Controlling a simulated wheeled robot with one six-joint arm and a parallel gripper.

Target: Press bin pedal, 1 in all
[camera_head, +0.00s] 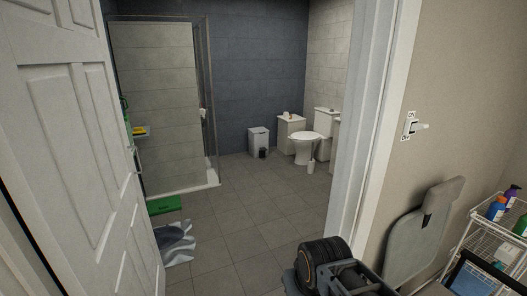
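A pale, box-shaped bin (258,138) stands on the tiled floor against the dark far wall, inside the bathroom past the open doorway. Its lid looks closed. A small dark part, which looks like the pedal (262,153), shows low at its front; it is too small to make out well. Part of my own arm shows at the bottom of the picture, near the door frame. My gripper's fingers are not in view.
An open white door (65,130) stands at left, the door frame (365,130) at right. A green box (164,205) and a grey patterned item (175,243) lie on the floor at left. The toilet (305,148) is right of the bin. The middle floor is clear.

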